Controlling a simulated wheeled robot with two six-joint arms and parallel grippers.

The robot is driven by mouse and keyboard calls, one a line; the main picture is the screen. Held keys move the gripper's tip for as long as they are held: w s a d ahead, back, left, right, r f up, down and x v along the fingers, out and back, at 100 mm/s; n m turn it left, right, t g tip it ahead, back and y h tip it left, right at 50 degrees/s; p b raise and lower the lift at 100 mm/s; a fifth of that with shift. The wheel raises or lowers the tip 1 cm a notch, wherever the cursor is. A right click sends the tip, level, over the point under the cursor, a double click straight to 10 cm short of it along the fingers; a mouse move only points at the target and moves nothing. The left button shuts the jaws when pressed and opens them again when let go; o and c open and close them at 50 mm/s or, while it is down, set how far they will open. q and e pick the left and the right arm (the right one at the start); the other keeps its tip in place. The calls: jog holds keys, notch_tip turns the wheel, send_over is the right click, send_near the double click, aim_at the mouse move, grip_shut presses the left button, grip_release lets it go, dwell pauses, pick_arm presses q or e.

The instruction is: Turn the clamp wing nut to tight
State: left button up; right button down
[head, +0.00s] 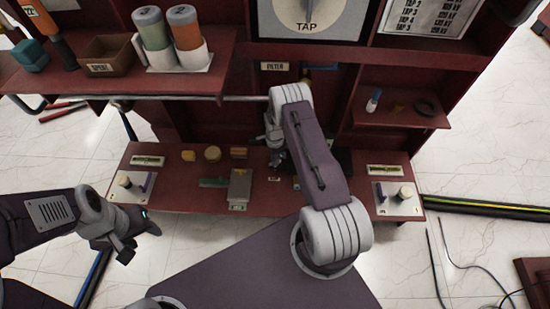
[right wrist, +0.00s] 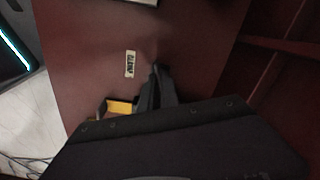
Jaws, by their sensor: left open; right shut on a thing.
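My right gripper (head: 272,150) is over the back middle of the red bench, partly covered by my own forearm. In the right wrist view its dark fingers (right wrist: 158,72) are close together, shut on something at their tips. The clamp wing nut itself is hidden; from the place beside a small white label (right wrist: 130,64), what I hold appears to be that nut. The label's text is too small to read surely, and I cannot tell the nut's angle. My left gripper (head: 139,241) is open and empty, in front of the bench at the lower left, apart from everything.
The red bench (head: 330,206) bears a grey block (head: 240,186), yellow pieces (head: 212,154) and white plates with knobs at both ends (head: 398,199). A shelf (head: 205,84) at upper left holds two bottles and a brown bin (head: 107,55). The right shelf (head: 395,116) carries small parts.

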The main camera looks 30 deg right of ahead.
jog(key=shift+a+m+p, duration=0.1)
jog(key=shift+m+p, duration=0.35)
jog(key=shift+m, duration=1.85)
jog(key=shift+f, duration=0.1)
jog(key=c, duration=1.6)
grip_release()
notch_tip(320, 180, up, 9)
jog(key=p, duration=0.4)
